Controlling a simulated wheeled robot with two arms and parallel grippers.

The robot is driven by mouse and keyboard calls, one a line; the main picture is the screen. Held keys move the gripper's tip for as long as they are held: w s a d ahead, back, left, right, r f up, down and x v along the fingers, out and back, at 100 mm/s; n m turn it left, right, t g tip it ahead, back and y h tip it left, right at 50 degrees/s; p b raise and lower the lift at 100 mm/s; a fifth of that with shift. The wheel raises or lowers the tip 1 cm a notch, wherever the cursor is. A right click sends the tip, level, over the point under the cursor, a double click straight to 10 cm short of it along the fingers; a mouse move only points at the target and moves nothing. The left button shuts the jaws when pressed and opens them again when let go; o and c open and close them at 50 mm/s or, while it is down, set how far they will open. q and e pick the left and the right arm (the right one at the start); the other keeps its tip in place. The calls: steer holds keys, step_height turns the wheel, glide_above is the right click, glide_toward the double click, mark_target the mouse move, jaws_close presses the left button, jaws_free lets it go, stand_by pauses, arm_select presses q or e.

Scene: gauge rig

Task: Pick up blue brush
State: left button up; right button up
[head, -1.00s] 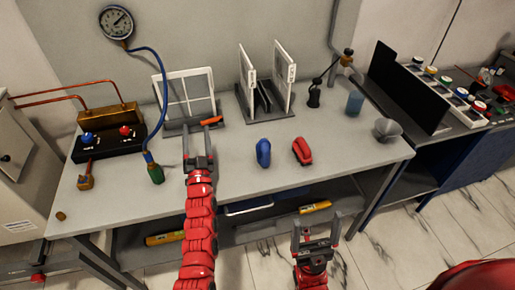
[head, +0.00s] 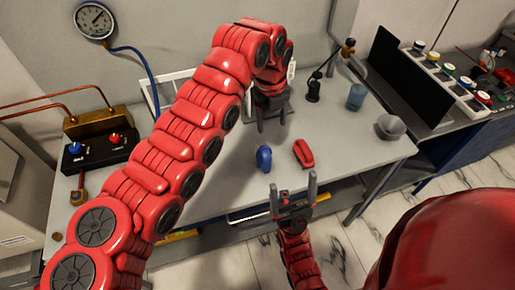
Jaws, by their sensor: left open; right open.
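The blue brush (head: 264,158) lies on the grey workbench (head: 345,150), left of a similar red brush (head: 303,154). My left gripper (head: 271,122) is open and points down, just above the blue brush in the picture and apart from it. Its arm crosses the view in a high arc. My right gripper (head: 293,190) is open and empty in front of the bench's front edge, below the two brushes in the picture. Nothing is held.
A blue cup (head: 356,97) and a grey rounded object (head: 390,127) stand on the right of the bench. A control box (head: 98,150) sits at left. My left arm hides most of the white frames at the back. Bench right of the red brush is clear.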

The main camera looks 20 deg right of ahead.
mark_target(267, 153)
arm_select(q)
steer(key=shift+m+y, duration=0.3)
steer(key=shift+y, duration=0.1)
steer(key=f+p, duration=0.1)
steer(key=f, duration=0.2)
steer(key=f+p, duration=0.2)
steer(key=f, duration=0.2)
steer(key=s+a+f+p, duration=0.1)
steer(key=f, duration=0.3)
steer(key=shift+f, duration=0.1)
steer(key=shift+f+p, duration=0.25)
steer(key=shift+p, duration=0.2)
steer(key=f, duration=0.1)
steer(key=f+p, duration=0.1)
steer(key=f, duration=0.1)
steer(key=f+p, duration=0.1)
steer(key=shift+a+f, duration=0.25)
steer(key=shift+w+f, duration=0.1)
steer(key=shift+f, duration=0.15)
jaws_close()
